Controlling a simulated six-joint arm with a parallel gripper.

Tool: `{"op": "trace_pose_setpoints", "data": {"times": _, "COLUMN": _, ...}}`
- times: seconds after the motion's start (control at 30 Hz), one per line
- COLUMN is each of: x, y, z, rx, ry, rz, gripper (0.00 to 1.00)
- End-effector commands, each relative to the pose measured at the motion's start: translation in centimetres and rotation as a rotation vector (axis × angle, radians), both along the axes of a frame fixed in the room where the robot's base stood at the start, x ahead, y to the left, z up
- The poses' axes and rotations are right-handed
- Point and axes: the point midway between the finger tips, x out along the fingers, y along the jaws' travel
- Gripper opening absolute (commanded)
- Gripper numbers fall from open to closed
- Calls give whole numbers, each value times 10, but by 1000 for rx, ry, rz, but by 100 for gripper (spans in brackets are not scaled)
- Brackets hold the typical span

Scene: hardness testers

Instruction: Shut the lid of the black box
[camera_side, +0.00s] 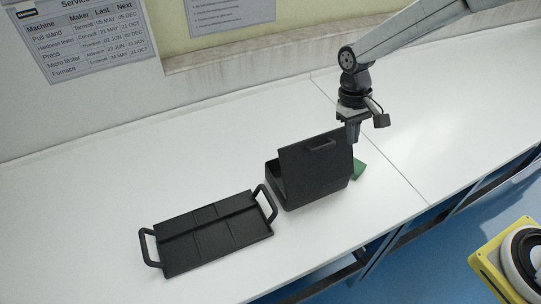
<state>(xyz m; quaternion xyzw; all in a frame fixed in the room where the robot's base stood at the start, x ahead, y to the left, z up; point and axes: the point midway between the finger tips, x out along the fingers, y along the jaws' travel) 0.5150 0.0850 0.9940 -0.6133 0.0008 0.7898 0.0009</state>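The black box (275,190) stands on the white bench. Its lid (315,165) is open and raised steeply, with a small handle (321,144) near its upper edge. The inside of the box is mostly hidden behind the lid. My gripper (353,136) points down at the lid's upper right corner. It overlaps the lid's edge in the picture; I cannot tell whether they touch. The fingers are too small and dark to show whether they are open or shut.
A black tray (213,236) with two upright handles lies left of the box. A green object (359,170) sits by the box's right side, partly hidden. The bench top is clear at the left and far right. Its front edge runs below the box.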

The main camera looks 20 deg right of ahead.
Motion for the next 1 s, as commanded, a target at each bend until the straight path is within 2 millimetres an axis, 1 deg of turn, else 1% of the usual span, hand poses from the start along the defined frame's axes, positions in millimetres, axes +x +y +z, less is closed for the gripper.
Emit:
{"op": "trace_pose_setpoints", "data": {"times": 0.27, "x": 0, "y": 0, "z": 10, "rx": 0, "ry": -2, "rz": 0, "gripper": 0}}
{"op": "trace_pose_setpoints", "data": {"times": 0.8, "x": 0, "y": 0, "z": 47, "rx": 0, "ry": -1, "rz": 0, "gripper": 0}}
{"op": "trace_pose_setpoints", "data": {"times": 1.0, "x": 0, "y": 0, "z": 50, "rx": 0, "ry": -1, "rz": 0, "gripper": 0}}
